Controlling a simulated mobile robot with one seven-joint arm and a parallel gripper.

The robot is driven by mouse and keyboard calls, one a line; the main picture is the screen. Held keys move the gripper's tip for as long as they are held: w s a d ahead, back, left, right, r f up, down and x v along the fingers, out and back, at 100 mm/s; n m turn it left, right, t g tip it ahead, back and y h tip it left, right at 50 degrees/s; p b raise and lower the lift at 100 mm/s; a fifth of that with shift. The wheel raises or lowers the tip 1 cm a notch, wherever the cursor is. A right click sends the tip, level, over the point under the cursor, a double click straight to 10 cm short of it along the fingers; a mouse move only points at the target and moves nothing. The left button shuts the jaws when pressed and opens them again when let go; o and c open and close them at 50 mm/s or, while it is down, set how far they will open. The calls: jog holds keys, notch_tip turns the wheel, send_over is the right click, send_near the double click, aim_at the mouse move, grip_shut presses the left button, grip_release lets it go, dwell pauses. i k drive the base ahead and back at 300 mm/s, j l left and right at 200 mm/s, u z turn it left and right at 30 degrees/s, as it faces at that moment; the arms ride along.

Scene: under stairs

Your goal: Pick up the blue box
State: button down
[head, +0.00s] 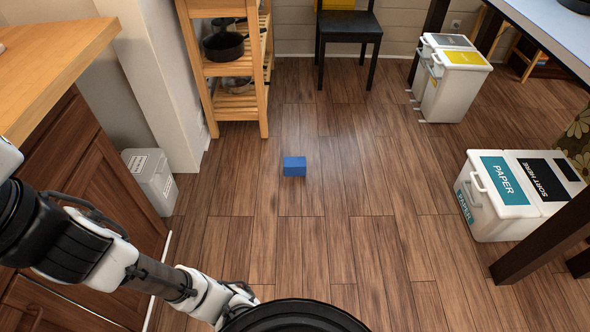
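The blue box (294,166) is a small plain block on the wooden floor, near the middle of the head view. Nothing touches it and clear floor surrounds it. My arm comes in from the left edge and runs down to the bottom middle, nearer to me than the box. The end of my arm is hidden behind a dark round part at the bottom edge, and I cannot see my gripper's fingers.
A wooden shelf with pans (232,80) stands behind the box to the left. A black chair (348,32) is at the back. White sorting bins (510,205) and a table are at right. A wooden cabinet (110,175) and a small bin (150,178) are at left. The middle floor is free.

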aim_at(293, 166)
jog(key=i+j, duration=0.2)
jog(key=i, duration=0.3)
jog(key=i+j, duration=0.2)
jog(key=i, duration=0.25)
jog(key=i+j, duration=0.15)
jog(key=i, duration=0.35)
jog(key=i+j, duration=0.2)
jog(key=i, duration=0.25)
jog(key=i+j, duration=0.2)
jog(key=i, duration=0.3)
jog(key=l+z, duration=0.05)
